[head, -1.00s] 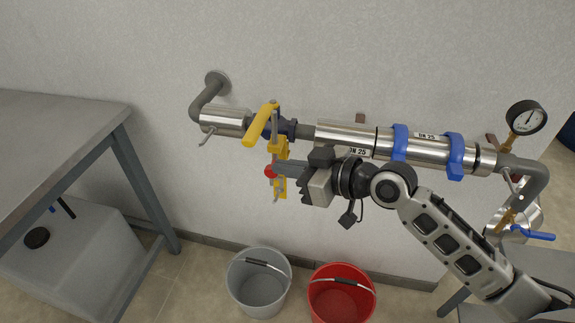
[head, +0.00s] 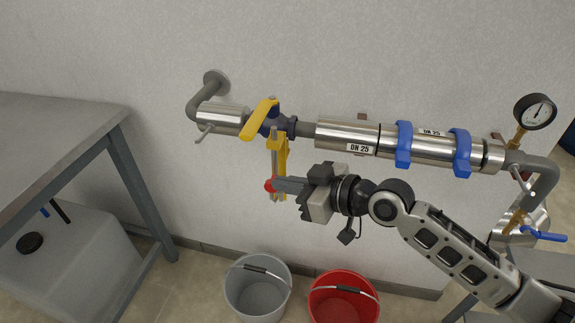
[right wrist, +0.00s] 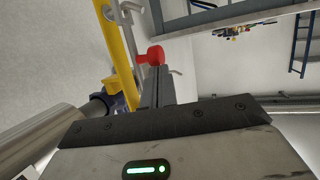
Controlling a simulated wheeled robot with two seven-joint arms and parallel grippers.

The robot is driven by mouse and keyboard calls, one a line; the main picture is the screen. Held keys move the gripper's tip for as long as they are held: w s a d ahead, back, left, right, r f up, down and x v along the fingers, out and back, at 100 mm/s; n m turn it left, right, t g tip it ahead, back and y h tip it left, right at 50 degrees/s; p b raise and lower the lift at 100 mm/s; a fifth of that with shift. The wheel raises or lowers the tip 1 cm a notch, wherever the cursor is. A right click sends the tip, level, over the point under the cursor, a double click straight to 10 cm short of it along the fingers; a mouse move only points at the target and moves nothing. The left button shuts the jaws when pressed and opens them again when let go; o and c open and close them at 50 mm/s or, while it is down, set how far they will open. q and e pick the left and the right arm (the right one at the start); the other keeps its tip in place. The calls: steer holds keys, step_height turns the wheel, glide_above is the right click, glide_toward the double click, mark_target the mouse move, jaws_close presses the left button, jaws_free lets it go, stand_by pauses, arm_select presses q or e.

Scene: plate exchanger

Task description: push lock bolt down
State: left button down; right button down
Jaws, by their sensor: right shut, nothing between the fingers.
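The lock bolt's red knob (head: 270,185) sits low on the yellow lock bracket (head: 283,155), which hangs below the valve with the yellow lever (head: 260,120). My right gripper (head: 279,184) is shut and empty, its fingertips at the red knob from the right. In the right wrist view the red knob (right wrist: 152,56) shows just beyond the tips of the shut fingers (right wrist: 155,72); I cannot tell whether they touch. The yellow bracket (right wrist: 118,50) runs beside it there. My left gripper is not in view.
A steel pipe (head: 346,134) with blue clamps (head: 404,145) runs along the wall above my right gripper. A pressure gauge (head: 535,111) stands at its right end. A grey bucket (head: 258,295) and a red bucket (head: 343,305) are on the floor. A table (head: 60,125) stands left.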

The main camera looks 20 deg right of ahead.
steer(key=shift+s+f, duration=0.1)
steer(key=shift+f, duration=0.05)
arm_select(q)
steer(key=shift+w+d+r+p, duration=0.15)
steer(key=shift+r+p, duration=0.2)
steer(key=shift+p, duration=0.2)
arm_select(e)
steer(key=r+v, duration=0.3)
steer(key=v, duration=0.9)
steer(key=shift+r, duration=0.15)
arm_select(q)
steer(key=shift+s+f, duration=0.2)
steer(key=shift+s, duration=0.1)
